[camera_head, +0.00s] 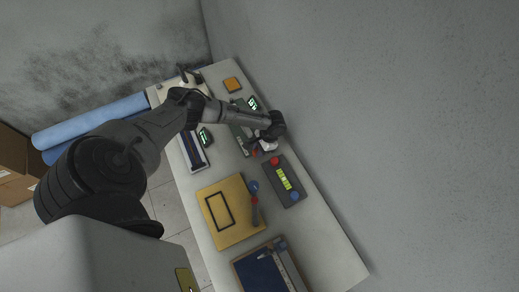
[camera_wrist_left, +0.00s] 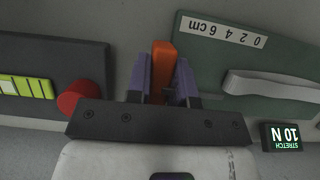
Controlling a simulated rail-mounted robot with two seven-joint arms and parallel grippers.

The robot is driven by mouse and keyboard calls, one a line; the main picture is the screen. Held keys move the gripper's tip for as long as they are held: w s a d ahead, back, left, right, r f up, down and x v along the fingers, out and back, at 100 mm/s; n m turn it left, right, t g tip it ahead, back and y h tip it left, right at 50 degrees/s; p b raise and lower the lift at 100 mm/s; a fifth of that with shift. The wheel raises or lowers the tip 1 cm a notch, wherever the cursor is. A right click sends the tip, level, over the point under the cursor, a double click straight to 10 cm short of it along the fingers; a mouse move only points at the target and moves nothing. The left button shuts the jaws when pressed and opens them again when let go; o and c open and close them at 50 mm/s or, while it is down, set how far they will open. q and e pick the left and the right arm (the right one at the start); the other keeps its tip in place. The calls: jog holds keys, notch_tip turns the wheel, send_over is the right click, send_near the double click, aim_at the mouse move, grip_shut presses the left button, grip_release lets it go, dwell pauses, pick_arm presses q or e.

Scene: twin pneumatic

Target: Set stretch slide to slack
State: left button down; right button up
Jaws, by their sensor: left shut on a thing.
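My left gripper (camera_wrist_left: 163,82) is shut on an orange handle (camera_wrist_left: 163,55), which stands upright between its purple-grey fingers in the wrist view. The handle is at the end of a green plate (camera_wrist_left: 205,75) with a scale strip (camera_wrist_left: 222,29) marked 0 2 4 6 cm. A pale grey strap (camera_wrist_left: 275,86) lies on this plate. My right gripper is out of view.
A dark panel (camera_head: 280,182) with a red knob (camera_head: 275,160), a blue knob and a yellow-green gauge lies close beside the gripper. A yellow board (camera_head: 222,229) and a blue-topped tray (camera_head: 234,268) lie nearer the front. A grey wall (camera_head: 400,130) borders the bench.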

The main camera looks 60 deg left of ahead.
pick_arm(q)
jog(key=a, duration=0.5)
jog(key=shift+a, duration=0.2)
jog(key=c, duration=1)
grip_release()
jog(key=shift+d, duration=0.1)
